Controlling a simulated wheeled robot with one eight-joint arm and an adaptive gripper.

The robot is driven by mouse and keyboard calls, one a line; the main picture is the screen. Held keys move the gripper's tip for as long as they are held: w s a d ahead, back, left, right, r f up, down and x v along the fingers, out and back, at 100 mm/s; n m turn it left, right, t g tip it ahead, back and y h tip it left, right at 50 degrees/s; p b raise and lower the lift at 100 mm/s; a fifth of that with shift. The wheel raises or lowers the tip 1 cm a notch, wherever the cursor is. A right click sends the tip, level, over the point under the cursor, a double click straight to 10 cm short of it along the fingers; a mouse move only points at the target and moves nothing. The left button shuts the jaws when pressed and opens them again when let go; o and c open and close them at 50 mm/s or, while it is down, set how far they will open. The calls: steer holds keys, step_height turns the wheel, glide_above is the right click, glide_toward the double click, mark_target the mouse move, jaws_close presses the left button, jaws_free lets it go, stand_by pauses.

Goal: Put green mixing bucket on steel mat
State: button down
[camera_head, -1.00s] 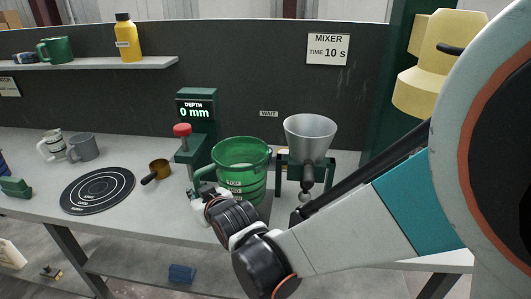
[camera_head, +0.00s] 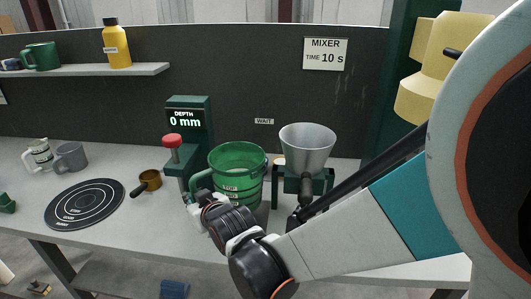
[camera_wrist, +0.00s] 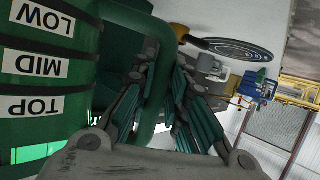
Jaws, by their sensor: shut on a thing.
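The green mixing bucket (camera_head: 252,165) is upright at the middle of the bench, between the depth gauge and the funnel stand. In the wrist view its side (camera_wrist: 60,90) fills the left, with TOP, MID and LOW labels upside down. My gripper (camera_head: 200,200) is at its left side, shut on its handle; the fingers close around the green handle (camera_wrist: 158,75) in the wrist view. The only mat I see is a dark round one with pale rings (camera_head: 84,204), lying bare on the bench at the left. The bucket's base is partly hidden by my arm.
A brass-coloured pan (camera_head: 150,180) lies between mat and bucket. The depth gauge (camera_head: 187,117) with its red knob (camera_head: 172,141) stands just left of the bucket, the funnel (camera_head: 307,148) just right. Mugs (camera_head: 71,157) stand behind the mat.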

steer(key=shift+f+b, duration=1.5)
steer(key=shift+f, duration=2.3)
steer(key=c, duration=1.5)
jaws_free()
steer(key=shift+o, duration=0.2)
steer(key=o, duration=0.3)
steer(key=shift+f, duration=0.1)
steer(key=shift+o, duration=0.2)
steer(key=shift+s+d, duration=0.1)
steer(key=v, duration=0.8)
